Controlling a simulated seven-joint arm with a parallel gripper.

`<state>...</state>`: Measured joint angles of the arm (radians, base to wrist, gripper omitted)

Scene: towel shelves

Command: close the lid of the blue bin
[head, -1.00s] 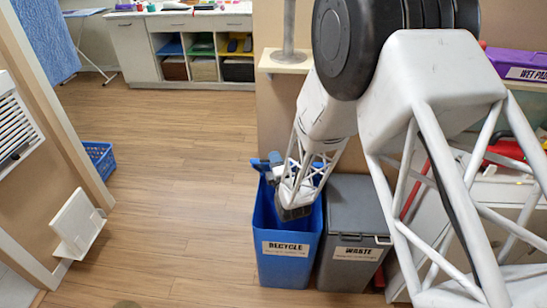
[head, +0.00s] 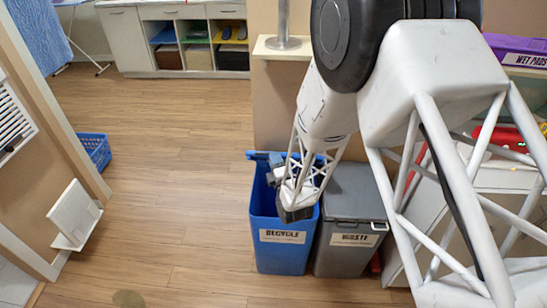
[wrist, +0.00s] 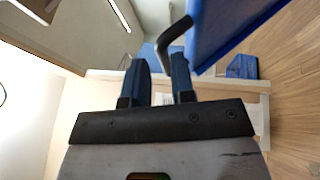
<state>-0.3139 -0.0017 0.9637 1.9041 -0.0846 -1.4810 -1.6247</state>
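The blue bin (head: 284,236), labelled RECYCLE, stands upright on the floor in the head view, with its mouth uncovered. A blue edge (head: 262,155), apparently of its raised lid, shows at the back of the mouth. My gripper (head: 271,172) is over the bin's mouth, just in front of that edge. In the wrist view, the two blue-dark fingers of my gripper (wrist: 162,80) stand apart with a gap and nothing clearly between them. A large blue panel (wrist: 225,30), seemingly part of the bin or lid, and a dark bar (wrist: 174,36) are close beyond them. I cannot tell whether they touch.
A grey bin (head: 345,240) with a shut lid, labelled WASTE, stands directly to the right of the blue bin. A blue basket (head: 95,150) sits at the left wall.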

